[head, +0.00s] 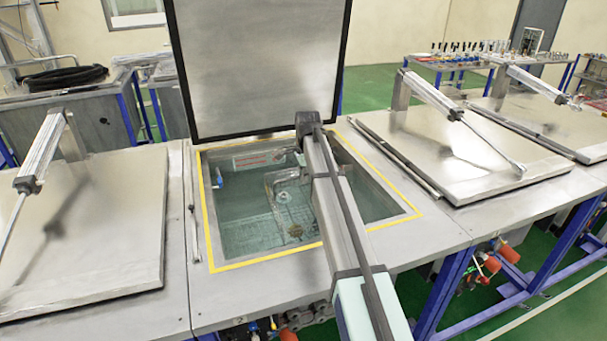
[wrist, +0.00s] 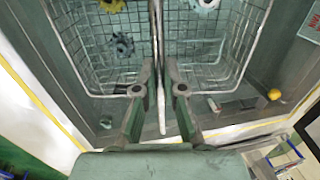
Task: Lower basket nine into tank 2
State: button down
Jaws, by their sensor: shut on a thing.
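An open tank (head: 235,240) with a yellow-edged rim lies in the middle of the head view; greenish water shows in it. A wire basket (head: 268,185) is inside the tank opening, partly hidden behind my arm. In the wrist view the wire basket (wrist: 75,60) spreads to both sides of my gripper (wrist: 159,85). My gripper is shut on the basket's pale upright handle (wrist: 158,40). The basket holds a yellow gear (wrist: 112,5), a grey gear (wrist: 123,45) and a white part (wrist: 205,4). I cannot tell whether the basket touches the tank floor. No basket number is readable.
The tank's lid (head: 260,65) stands raised behind the opening. Shut lids with piston rods lie to the left (head: 85,235) and right (head: 455,150). In the wrist view a yellow knob (wrist: 274,94) and a red-lettered label (wrist: 311,22) are at the right tank wall.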

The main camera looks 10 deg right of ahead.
notch_tip(320, 180, down, 10)
jog(key=b, duration=0.3)
jog(key=shift+r, duration=0.25)
dwell(0.8)
jog(key=shift+f+b, duration=0.3)
jog(key=shift+f, duration=0.5)
dwell(0.7)
jog(key=shift+s+f, duration=0.35)
jog(key=shift+f, duration=0.35)
dwell(0.5)
jog(key=c, duration=1.4)
grip_release()
jog(key=shift+o, duration=1)
jog(key=shift+w+f, duration=0.1)
jog(key=shift+w, duration=0.1)
jog(key=shift+r, duration=0.2)
